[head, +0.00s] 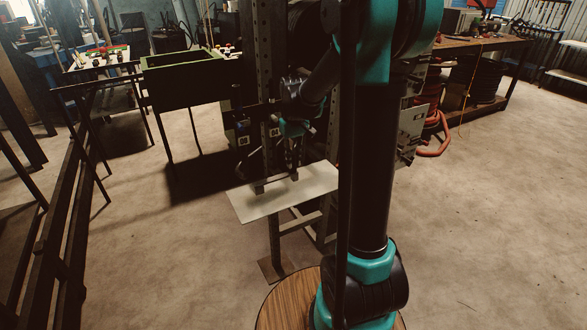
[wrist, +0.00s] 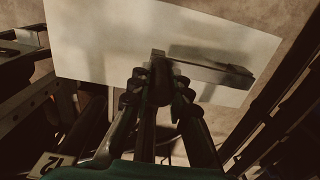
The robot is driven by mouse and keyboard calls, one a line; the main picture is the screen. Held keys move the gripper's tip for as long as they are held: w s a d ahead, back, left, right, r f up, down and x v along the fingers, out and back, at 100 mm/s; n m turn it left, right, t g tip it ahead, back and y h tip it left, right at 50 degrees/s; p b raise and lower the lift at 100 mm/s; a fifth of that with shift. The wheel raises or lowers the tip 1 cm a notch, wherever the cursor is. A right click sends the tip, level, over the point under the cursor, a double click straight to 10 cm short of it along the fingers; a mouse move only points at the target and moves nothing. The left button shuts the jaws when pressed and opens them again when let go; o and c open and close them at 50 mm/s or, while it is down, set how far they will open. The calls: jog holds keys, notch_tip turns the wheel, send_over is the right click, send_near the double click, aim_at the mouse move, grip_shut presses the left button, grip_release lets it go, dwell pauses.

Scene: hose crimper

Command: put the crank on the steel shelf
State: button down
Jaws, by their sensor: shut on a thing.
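The steel shelf (head: 262,206) is a flat pale plate in the middle of the head view. It fills the upper part of the wrist view (wrist: 100,35). My gripper (head: 293,174) points down over the shelf. In the wrist view my gripper (wrist: 159,75) is shut on one end of the crank (wrist: 215,72), a dark bar reaching right across the shelf. The crank (head: 272,183) looks small and dark in the head view. A dark shadow lies beside it on the shelf. I cannot tell whether the crank touches the plate. My fingers hide its gripped end.
A dark upright post (head: 272,225) stands under and behind the shelf. A green bin on legs (head: 185,75) stands behind to the left. Dark railings (head: 70,220) run along the left. An orange hose (head: 435,140) hangs at the right. The floor at right is mostly clear.

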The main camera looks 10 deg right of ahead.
aim_at(294, 172)
jog(key=shift+f, duration=1.85)
jog(key=c, duration=1.4)
grip_release()
jog(key=shift+c, duration=0.2)
notch_tip(294, 172, up, 12)
jog(key=shift+f, duration=0.15)
jog(key=shift+s+d, duration=0.15)
jog(key=shift+s, duration=0.1)
jog(key=s+d+f+m+t, duration=0.1)
jog(key=s+d+f+t, duration=0.1)
jog(key=s+f, duration=0.5)
jog(key=s+d+f+m+t, duration=0.1)
jog(key=s+f, duration=0.6)
jog(key=s, duration=0.7)
jog(key=shift+s+d+m+t, duration=0.25)
jog(key=shift+d+m+t, duration=0.15)
jog(key=shift+m+t, duration=0.3)
